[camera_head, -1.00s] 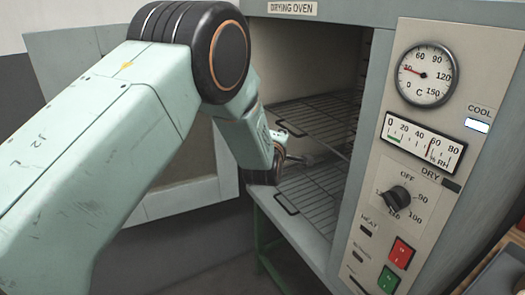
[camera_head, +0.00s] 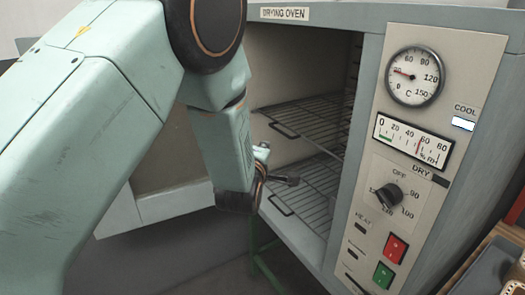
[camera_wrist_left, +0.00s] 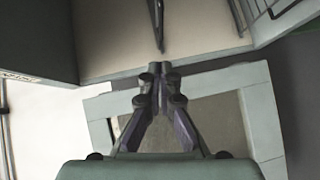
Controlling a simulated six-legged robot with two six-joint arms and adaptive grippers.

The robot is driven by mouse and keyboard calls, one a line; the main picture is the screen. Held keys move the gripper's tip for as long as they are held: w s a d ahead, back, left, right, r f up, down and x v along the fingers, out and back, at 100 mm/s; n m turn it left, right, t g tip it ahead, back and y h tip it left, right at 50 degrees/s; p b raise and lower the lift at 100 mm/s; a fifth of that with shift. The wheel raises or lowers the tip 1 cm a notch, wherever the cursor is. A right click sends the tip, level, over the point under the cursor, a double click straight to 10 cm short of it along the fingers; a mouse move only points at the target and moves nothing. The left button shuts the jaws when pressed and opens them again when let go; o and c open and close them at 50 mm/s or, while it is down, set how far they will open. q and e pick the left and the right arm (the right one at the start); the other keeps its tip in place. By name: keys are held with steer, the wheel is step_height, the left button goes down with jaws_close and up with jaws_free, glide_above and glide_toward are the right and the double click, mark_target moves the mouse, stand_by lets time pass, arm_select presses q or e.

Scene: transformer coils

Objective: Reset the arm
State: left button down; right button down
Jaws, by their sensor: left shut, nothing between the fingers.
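My left arm comes in from the left in the head view and covers part of the open oven door. My left gripper (camera_head: 292,181) is small there, at the mouth of the drying oven (camera_head: 375,20), in front of the lower wire rack (camera_head: 318,190). In the left wrist view its two fingers (camera_wrist_left: 160,70) meet at the tips, shut and empty. The oven door (camera_wrist_left: 262,120) with its window lies behind them. My right gripper is not in view.
The upper wire rack (camera_head: 305,115) is bare where it shows. The control panel (camera_head: 440,120) with a round dial (camera_head: 413,77), a knob (camera_head: 386,196), a red switch (camera_head: 396,248) and a green switch (camera_head: 383,275) is on the right.

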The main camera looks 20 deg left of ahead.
arm_select(q)
steer(key=s+f+m+g+h+b, duration=0.15)
steer(key=s+f+m+g, duration=0.65)
steer(key=s+f+m, duration=1.05)
steer(key=s+f+g+b, duration=0.1)
steer(key=s+f+g, duration=0.1)
steer(key=s+f, duration=0.4)
steer(key=s+f+g+b, duration=0.1)
steer(key=s+f+g, duration=0.2)
steer(key=s, duration=0.9)
steer(key=s+f+g+b, duration=0.2)
steer(key=s+f+g, duration=0.1)
steer(key=s+f, duration=0.6)
steer(key=shift+s+a+n+h, duration=0.3)
steer(key=shift+n+h, duration=0.05)
steer(key=shift+n, duration=0.1)
